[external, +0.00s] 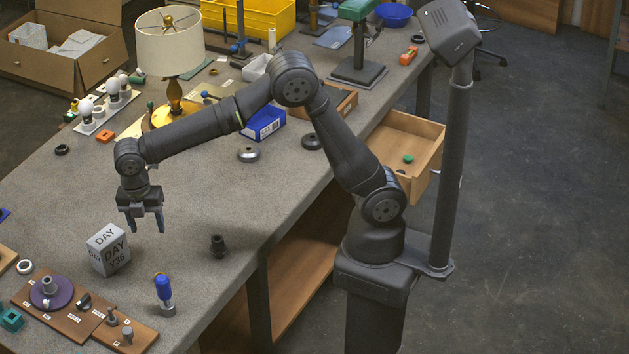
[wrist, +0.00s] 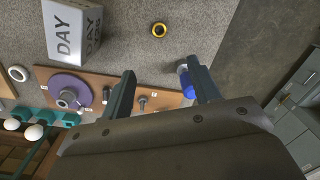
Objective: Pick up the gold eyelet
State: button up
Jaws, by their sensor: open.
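The gold eyelet shows in the wrist view as a small gold ring (wrist: 159,36) with a dark centre, on the grey bench top at the upper middle. I cannot make out its gold ring clearly in the external view. My gripper (external: 146,228) is open and empty, pointing down above the bench near the DAY box. In the wrist view its fingers (wrist: 160,70) are spread, with the ring beyond their tips.
The white and grey DAY box (external: 110,250) stands left of the ring in the wrist view. A blue-handled tool (external: 164,290) stands near the bench edge. A brown parts board (external: 66,318) holds a purple disc (external: 52,294). The bench around the ring is clear.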

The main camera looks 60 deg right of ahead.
jog(key=m, duration=0.8)
send_over(154, 276)
jog(key=s, duration=0.1)
jog(key=shift+h, duration=0.3)
jog(key=f, duration=1.2)
jog(key=shift+a+f, duration=0.15)
jog(key=shift+a, duration=0.25)
jog(key=shift+f, duration=2.65)
jog(key=c, duration=1.1)
